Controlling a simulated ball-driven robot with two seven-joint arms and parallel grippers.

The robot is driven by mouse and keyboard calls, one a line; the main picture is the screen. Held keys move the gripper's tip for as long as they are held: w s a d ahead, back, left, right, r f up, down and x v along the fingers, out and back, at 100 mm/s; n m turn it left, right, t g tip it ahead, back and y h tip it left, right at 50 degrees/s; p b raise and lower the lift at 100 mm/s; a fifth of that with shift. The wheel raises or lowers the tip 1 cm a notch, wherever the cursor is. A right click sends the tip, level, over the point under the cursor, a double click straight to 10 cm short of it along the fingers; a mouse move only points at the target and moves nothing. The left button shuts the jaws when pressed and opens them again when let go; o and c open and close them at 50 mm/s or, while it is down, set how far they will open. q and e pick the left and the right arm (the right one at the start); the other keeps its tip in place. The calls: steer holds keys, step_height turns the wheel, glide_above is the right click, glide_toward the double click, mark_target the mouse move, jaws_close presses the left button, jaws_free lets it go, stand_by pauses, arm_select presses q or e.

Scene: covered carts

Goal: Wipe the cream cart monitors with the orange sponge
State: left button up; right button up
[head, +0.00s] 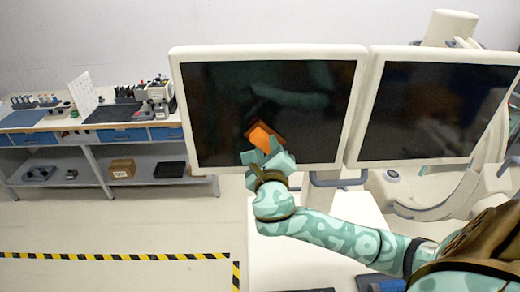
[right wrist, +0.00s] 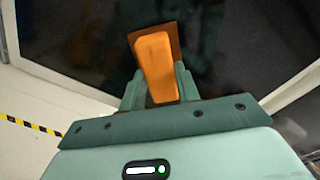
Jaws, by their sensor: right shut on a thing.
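Two cream-framed monitors stand side by side in the head view, the left monitor (head: 178,62) and the right monitor (head: 372,100), both with dark glossy screens. My right gripper (head: 268,152) is in front of the left monitor's lower middle, shut on the orange sponge (head: 261,136). In the right wrist view the sponge (right wrist: 156,66) stands out between the two fingers (right wrist: 158,88), its far end close to the dark screen. A reflection of it shows there; I cannot tell whether it touches the glass. My left gripper is not in view.
A workbench (head: 100,133) with tools and a cardboard box (head: 122,168) on its lower shelf stands at the left. Yellow-black floor tape (head: 120,256) marks the floor. A white cart body (head: 360,210) is below the monitors. Open floor lies at the left.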

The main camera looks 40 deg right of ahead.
steer(key=shift+s+d, duration=0.8)
steer(key=shift+d, duration=0.55)
steer(key=shift+s+d, duration=0.85)
steer(key=shift+d, duration=0.5)
steer(key=shift+s+d, duration=0.8)
steer(key=shift+d, duration=0.55)
steer(key=shift+s+a, duration=0.2)
steer(key=shift+v, duration=2.6)
steer(key=v, duration=0.3)
